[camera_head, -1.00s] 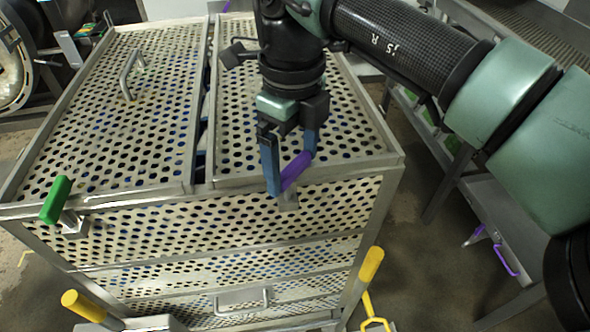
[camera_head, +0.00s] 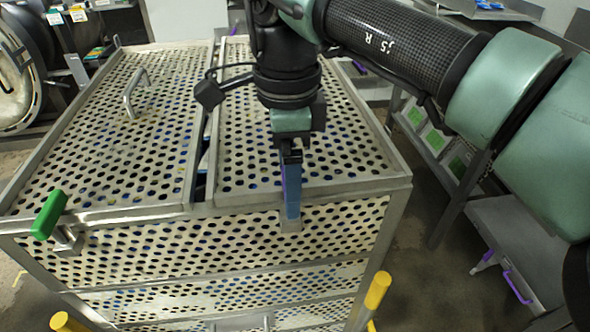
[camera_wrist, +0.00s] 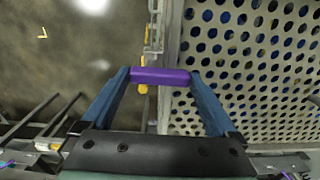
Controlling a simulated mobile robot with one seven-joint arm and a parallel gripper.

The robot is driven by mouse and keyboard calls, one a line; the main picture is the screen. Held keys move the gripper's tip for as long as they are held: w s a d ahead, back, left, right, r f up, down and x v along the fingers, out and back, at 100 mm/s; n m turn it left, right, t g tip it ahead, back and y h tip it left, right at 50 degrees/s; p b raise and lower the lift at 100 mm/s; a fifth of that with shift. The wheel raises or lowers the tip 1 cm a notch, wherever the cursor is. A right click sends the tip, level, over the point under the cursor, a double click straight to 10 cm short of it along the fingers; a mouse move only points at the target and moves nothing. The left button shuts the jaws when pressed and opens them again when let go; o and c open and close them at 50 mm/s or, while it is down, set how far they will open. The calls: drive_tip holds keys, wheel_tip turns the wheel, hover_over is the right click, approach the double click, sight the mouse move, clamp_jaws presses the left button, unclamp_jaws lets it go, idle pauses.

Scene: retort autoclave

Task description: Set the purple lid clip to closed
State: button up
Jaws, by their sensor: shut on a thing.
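The purple lid clip (camera_wrist: 160,76) lies crosswise between the two blue fingertips of my gripper (camera_wrist: 160,80) in the wrist view, and the fingers are shut on its ends. In the head view my gripper (camera_head: 291,200) points down over the front rim of the perforated metal basket (camera_head: 340,190), at the right lid (camera_head: 235,150). There the fingers hide the clip, and a grey metal bracket (camera_head: 289,225) shows just below them. I cannot tell from this view how the clip meets the lid edge.
A green clip (camera_head: 48,215) sits on the front rim of the left lid (camera_head: 110,130), which has a metal handle (camera_head: 137,92). A metal rack (camera_head: 500,215) stands to the right, with floor between.

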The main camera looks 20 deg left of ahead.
drive_tip(key=shift+r+n, duration=0.15)
drive_tip(key=shift+n, duration=0.15)
drive_tip(key=o, duration=1)
wheel_tip(320, 180, up, 13)
drive_tip(key=b, duration=0.2)
